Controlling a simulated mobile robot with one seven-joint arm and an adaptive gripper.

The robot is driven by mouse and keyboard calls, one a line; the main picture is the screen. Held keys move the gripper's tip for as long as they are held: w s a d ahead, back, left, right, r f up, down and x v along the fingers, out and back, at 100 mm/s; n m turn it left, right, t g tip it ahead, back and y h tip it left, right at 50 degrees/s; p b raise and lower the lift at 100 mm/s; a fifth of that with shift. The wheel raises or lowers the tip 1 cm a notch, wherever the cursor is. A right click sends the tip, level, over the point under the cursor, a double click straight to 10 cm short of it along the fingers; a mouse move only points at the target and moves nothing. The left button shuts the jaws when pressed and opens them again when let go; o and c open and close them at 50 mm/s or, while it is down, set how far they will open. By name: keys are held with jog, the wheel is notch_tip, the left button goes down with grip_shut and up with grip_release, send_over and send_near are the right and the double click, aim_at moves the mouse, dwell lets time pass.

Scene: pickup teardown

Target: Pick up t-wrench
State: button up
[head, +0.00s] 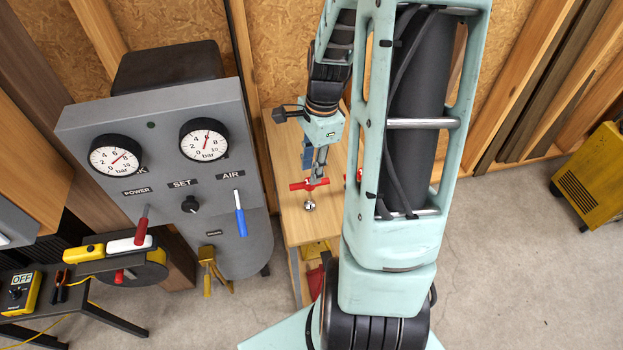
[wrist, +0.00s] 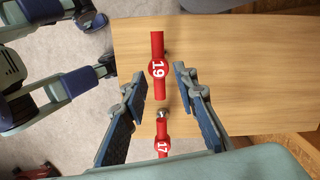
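In the wrist view a red T-wrench handle marked 19 (wrist: 158,65) stands out against the wooden bench top. A red piece marked 17 (wrist: 163,148) lies nearer the bottom, with a round silver end (wrist: 162,114) between them; I cannot tell which piece this end belongs to. My gripper (wrist: 161,92) is open, its blue-padded fingers on either side of these red pieces, apparently holding nothing. In the head view my gripper (head: 319,163) is just above a red crossbar (head: 310,184) with a silver end (head: 310,205) below. More red shows partly hidden beside my arm.
The wooden bench (head: 305,229) is narrow. A grey panel (head: 165,165) with gauges and levers stands close on its left. A yellow machine (head: 593,178) is at the far right. Timber boards lean on the back wall.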

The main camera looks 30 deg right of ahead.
jog(key=shift+d+f, duration=0.15)
jog(key=shift+f, duration=0.1)
send_near(308, 203)
jog(key=shift+w+f, duration=0.15)
jog(key=shift+f, duration=0.3)
jog(key=shift+a+f, duration=0.2)
jog(key=shift+f, duration=0.75)
jog(key=shift+a+f, duration=0.25)
jog(key=shift+f, duration=0.75)
jog(key=shift+a+f, duration=0.2)
jog(key=shift+f, duration=0.75)
jog(key=shift+c, duration=0.4)
grip_shut()
